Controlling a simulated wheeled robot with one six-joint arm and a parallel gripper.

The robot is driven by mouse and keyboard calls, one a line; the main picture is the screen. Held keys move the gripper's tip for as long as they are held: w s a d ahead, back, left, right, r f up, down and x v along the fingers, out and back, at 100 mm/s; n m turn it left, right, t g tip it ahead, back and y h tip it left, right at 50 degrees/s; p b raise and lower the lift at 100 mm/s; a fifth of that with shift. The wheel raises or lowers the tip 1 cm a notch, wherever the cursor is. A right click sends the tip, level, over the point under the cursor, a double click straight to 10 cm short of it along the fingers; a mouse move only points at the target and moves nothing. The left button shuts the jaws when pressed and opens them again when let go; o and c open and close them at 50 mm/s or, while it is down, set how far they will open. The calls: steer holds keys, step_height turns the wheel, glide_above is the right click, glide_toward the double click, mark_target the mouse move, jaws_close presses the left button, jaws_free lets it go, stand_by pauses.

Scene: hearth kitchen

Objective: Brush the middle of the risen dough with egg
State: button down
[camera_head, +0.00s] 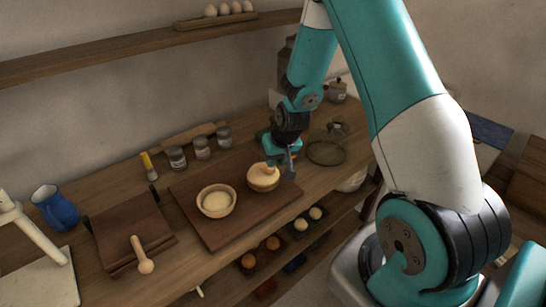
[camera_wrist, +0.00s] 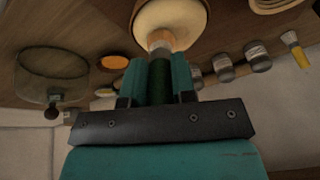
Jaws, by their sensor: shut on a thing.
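A bowl of risen dough (camera_head: 262,178), pale and domed above the rim, sits at the right end of a dark wooden board (camera_head: 215,236). My gripper (camera_head: 290,163) is just to its right and above. It is shut on a dark green-handled brush (camera_wrist: 158,80). A second bowl (camera_head: 216,201) with flat, pale contents stands left of the dough on the board. I cannot tell whether the contents are egg.
A yellow brush (camera_head: 149,166) and several small jars (camera_head: 201,148) stand behind the board. A glass dome (camera_head: 326,150) is to the right. Eggs (camera_head: 303,224) lie on a lower shelf.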

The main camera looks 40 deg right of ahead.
steer(key=shift+w, duration=1.7)
steer(key=shift+a+f, duration=0.1)
steer(key=shift+a, duration=0.9)
steer(key=shift+b, duration=0.3)
steer(key=s, duration=0.3)
steer(key=shift+s+a, duration=0.1)
steer(key=shift+s, duration=0.05)
steer(key=shift+r, duration=0.2)
steer(key=shift+r+p, duration=2.05)
steer(key=shift+r, duration=0.85)
